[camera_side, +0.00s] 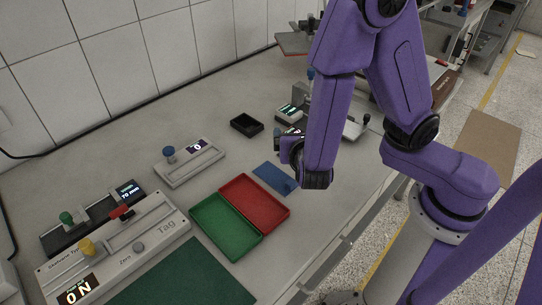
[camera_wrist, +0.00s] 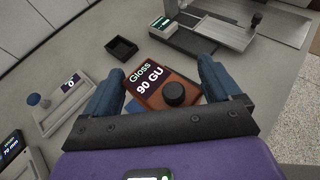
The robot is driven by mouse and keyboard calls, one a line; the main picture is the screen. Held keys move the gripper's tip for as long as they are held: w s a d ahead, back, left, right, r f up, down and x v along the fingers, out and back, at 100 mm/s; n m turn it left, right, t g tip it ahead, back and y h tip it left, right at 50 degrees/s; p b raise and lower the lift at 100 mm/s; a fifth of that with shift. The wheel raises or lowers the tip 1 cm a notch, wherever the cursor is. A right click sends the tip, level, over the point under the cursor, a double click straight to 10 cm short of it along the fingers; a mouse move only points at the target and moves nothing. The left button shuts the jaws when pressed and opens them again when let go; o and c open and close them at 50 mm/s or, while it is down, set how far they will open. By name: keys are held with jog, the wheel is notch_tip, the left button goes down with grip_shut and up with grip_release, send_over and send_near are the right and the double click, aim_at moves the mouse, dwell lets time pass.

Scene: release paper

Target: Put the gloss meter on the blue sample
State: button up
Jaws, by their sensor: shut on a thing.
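The gloss meter (camera_wrist: 160,92) is a brown-orange box with a black knob and a lit display reading "Gloss 90 GU". In the wrist view it sits between the two blue fingers of my gripper (camera_wrist: 160,78), which is shut on it. In the side view my gripper (camera_side: 291,152) is low over the table, just behind the blue sample, and mostly covers the meter. The blue sample (camera_side: 268,174) is a flat blue rectangle on the table, right of the red tray. I cannot tell the meter's height above the table.
A red tray (camera_side: 250,205) and a green tray (camera_side: 222,226) lie left of the sample. A small black box (camera_side: 246,125) and a grey device with a blue knob (camera_side: 188,163) stand farther back. A lever device (camera_wrist: 172,27) stands behind the meter. A large "Tag" device (camera_side: 120,245) is front left.

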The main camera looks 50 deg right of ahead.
jog(key=w+f, duration=0.2)
jog(key=w+a+f, duration=0.1)
jog(key=w+f, duration=0.4)
jog(key=shift+a, duration=0.35)
jog(key=shift+f, duration=1.5)
jog(key=o, duration=1)
jog(key=shift+f, duration=0.15)
